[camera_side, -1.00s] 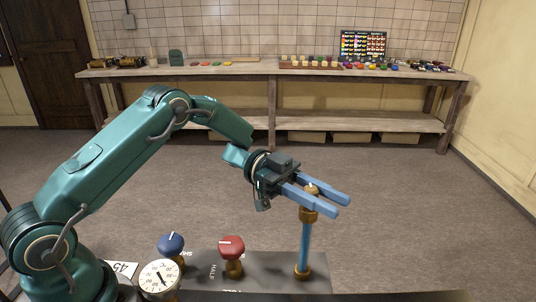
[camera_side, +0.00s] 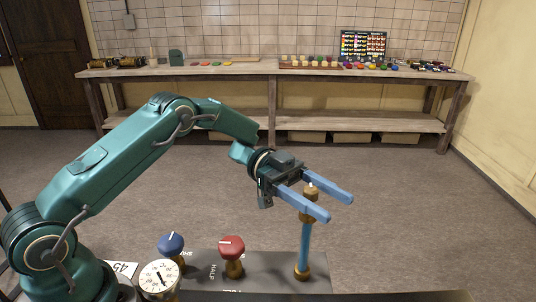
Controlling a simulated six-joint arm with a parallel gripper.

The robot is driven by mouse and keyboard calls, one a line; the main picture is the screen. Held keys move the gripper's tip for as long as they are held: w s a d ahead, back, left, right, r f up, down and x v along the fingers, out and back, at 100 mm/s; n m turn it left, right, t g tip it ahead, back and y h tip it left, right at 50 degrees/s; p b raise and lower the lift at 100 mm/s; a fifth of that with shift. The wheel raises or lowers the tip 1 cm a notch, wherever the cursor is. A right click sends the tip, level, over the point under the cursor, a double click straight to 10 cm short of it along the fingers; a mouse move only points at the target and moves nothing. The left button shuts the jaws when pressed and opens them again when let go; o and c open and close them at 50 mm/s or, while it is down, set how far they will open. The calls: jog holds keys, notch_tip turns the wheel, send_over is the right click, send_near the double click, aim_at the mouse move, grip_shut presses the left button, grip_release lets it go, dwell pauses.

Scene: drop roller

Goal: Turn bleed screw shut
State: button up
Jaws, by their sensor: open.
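The bleed screw looks to be the small brass piece (camera_side: 311,190) with a pale top mark, at the upper end of an upright blue pipe (camera_side: 304,245). My gripper (camera_side: 338,208) is open, with its two long blue fingers spread apart. The brass top lies between the fingers in this view, and neither finger clearly touches it. The near finger passes in front of the brass fitting and hides part of it.
A blue knob (camera_side: 171,243), a red knob (camera_side: 232,246) and a round dial gauge (camera_side: 159,279) stand on the dark panel (camera_side: 205,262) left of the pipe. A wooden bench (camera_side: 240,69) with small items stands far behind, across open floor.

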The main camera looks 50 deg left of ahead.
aim_at(305, 189)
jog(key=shift+a, duration=2.55)
